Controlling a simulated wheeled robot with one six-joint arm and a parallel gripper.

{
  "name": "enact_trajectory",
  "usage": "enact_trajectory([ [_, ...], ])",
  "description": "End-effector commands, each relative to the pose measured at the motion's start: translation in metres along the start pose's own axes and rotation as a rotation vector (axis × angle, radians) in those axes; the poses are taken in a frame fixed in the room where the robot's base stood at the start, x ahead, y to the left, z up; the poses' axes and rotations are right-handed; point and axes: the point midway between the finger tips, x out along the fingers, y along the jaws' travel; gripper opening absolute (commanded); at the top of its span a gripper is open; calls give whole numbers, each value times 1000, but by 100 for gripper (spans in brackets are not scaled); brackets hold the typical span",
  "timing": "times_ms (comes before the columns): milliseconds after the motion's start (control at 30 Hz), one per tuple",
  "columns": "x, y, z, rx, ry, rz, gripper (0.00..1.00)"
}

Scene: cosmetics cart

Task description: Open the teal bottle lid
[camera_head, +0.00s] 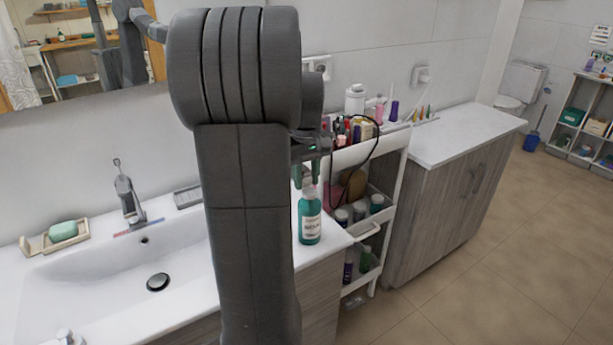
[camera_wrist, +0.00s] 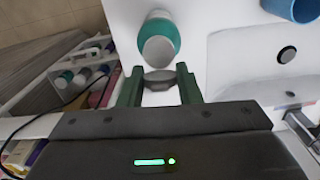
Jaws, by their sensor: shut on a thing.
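The teal bottle (camera_head: 310,222) stands upright on the white counter, right of the sink, with a white label on its side. In the wrist view the teal bottle (camera_wrist: 158,24) is just beyond my fingertips. My gripper (camera_head: 308,172) is above the bottle, with green fingers pointing down around its top. In the wrist view my gripper (camera_wrist: 160,80) has its fingers on either side of a greyish round lid (camera_wrist: 160,75) and is shut on it. I cannot tell whether the lid is still joined to the bottle's neck.
The white sink (camera_head: 110,262) lies left of the bottle, with a faucet (camera_head: 128,200) and a soap dish (camera_head: 62,238). A white cart (camera_head: 400,145) of cosmetics stands right of the counter edge. A blue cup (camera_wrist: 290,8) shows in the wrist view.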

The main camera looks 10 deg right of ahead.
Motion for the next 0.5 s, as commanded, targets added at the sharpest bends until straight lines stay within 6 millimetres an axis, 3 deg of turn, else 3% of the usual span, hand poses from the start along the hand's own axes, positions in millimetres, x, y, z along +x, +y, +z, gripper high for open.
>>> enact_trajectory([
  [500, -5, 0, -8, -1, -216, -4, 8],
])
